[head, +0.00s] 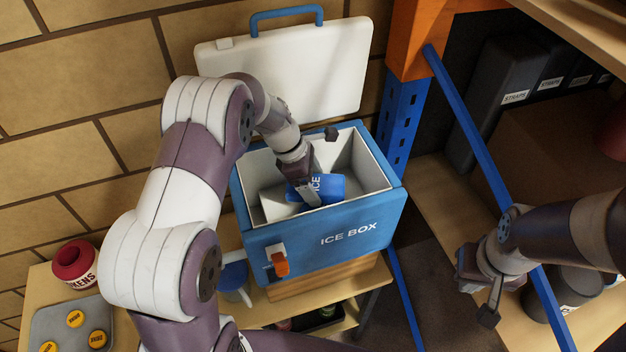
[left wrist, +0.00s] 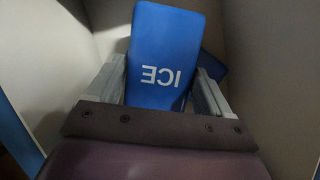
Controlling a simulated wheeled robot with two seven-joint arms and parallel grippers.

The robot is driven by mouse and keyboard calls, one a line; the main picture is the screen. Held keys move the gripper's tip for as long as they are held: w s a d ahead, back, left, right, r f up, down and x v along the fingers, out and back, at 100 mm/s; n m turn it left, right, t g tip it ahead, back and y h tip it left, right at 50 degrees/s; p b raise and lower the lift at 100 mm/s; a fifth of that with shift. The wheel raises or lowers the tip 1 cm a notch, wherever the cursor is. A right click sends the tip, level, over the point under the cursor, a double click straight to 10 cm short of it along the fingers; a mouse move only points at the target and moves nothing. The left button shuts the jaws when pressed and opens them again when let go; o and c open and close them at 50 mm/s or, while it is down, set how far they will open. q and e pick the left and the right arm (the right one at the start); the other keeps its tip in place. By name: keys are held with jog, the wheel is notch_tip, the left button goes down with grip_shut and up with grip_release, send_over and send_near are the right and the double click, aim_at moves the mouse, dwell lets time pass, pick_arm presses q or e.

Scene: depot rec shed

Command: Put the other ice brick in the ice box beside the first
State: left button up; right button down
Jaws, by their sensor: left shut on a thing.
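The blue ice box (head: 330,252) stands with its white lid (head: 290,75) open against the wall. My left gripper (head: 312,196) is down inside the box, shut on a blue ice brick (head: 329,187). In the left wrist view this brick (left wrist: 163,60) sits tilted between the two fingers, its ICE label upside down. A second blue ice brick (left wrist: 212,66) shows partly behind it, lower in the box and mostly hidden. I cannot tell whether the held brick touches the floor or the other brick. My right gripper (head: 466,275) is outside the box at the right; its fingers are not clear.
An orange latch (head: 281,264) is on the box front. A blue and white mug (head: 236,280), a red tokens pot (head: 75,262) and a grey tray (head: 48,322) with yellow discs are at the left. A blue brace (head: 470,130) and orange-blue post (head: 400,110) stand at the right.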

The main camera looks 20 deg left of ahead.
pick_arm(q)
jog(key=shift+s+f, duration=0.1)
jog(key=shift+f, duration=0.15)
jog(key=o, duration=1.2)
jog(key=shift+f, duration=0.1)
jog(key=shift+r, duration=0.35)
jog(key=b+v, duration=0.1)
jog(key=v, duration=0.4)
jog(key=shift+a+r, duration=0.1)
jog(key=shift+r, duration=0.15)
jog(key=p+v, duration=0.3)
jog(key=v, duration=0.3)
jog(key=shift+a+r+p, duration=0.1)
jog(key=shift+r+p, duration=0.25)
jog(key=shift+p, duration=0.05)
